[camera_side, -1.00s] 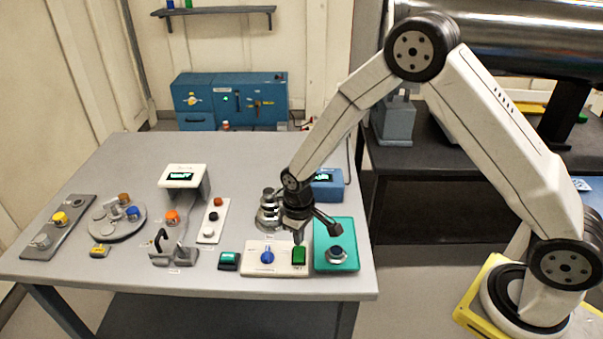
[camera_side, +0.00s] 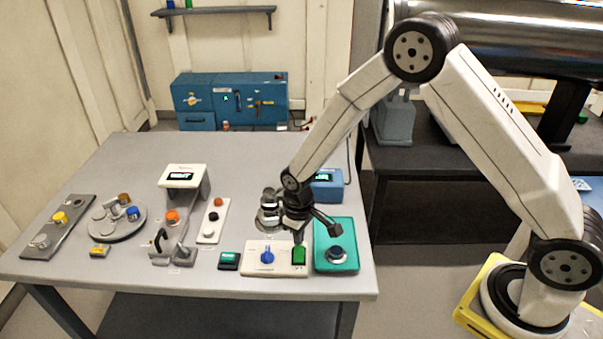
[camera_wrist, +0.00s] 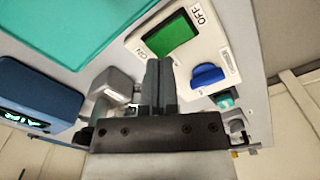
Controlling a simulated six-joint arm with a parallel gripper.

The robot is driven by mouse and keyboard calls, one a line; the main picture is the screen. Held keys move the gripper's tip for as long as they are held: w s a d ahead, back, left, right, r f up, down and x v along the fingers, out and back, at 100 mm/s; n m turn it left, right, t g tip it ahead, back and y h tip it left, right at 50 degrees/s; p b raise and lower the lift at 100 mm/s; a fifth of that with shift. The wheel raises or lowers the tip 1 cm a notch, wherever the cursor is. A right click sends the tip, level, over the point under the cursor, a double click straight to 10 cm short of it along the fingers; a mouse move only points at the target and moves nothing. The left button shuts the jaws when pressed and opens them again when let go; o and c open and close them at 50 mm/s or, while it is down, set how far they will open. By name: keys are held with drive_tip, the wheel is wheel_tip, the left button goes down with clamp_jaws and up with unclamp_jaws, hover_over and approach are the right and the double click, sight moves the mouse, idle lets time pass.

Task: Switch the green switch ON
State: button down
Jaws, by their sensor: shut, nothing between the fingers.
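The green switch (camera_side: 299,256) is a rocker on the right part of a white panel (camera_side: 278,268) near the table's front edge. In the wrist view the switch (camera_wrist: 172,33) sits in a black frame, with an OFF label at its upper right and an ON label at its lower left. I cannot tell which side of the rocker is pressed in. My gripper (camera_side: 299,240) is shut and empty, pointing down at the switch's far side. In the wrist view its fingertips (camera_wrist: 159,64) are close to the ON end; contact is unclear.
A blue knob (camera_side: 267,257) is on the same panel, left of the switch. A teal plate with a round dark knob (camera_side: 336,254) lies right.

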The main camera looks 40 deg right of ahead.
drive_tip(key=shift+f, duration=1.2)
idle(1.1)
drive_tip(key=shift+r, duration=3.55)
drive_tip(key=s+d+r+m+t, duration=0.1)
drive_tip(key=s+d+r, duration=0.2)
drive_tip(key=s, duration=0.4)
drive_tip(key=s+d+r+m+t, duration=0.1)
drive_tip(key=s+d+r, duration=0.3)
drive_tip(key=s, duration=0.4)
drive_tip(key=shift+r+m+t, duration=0.3)
drive_tip(key=shift+r+m, duration=0.2)
drive_tip(key=shift+r, duration=0.4)
drive_tip(key=shift+d, duration=0.1)
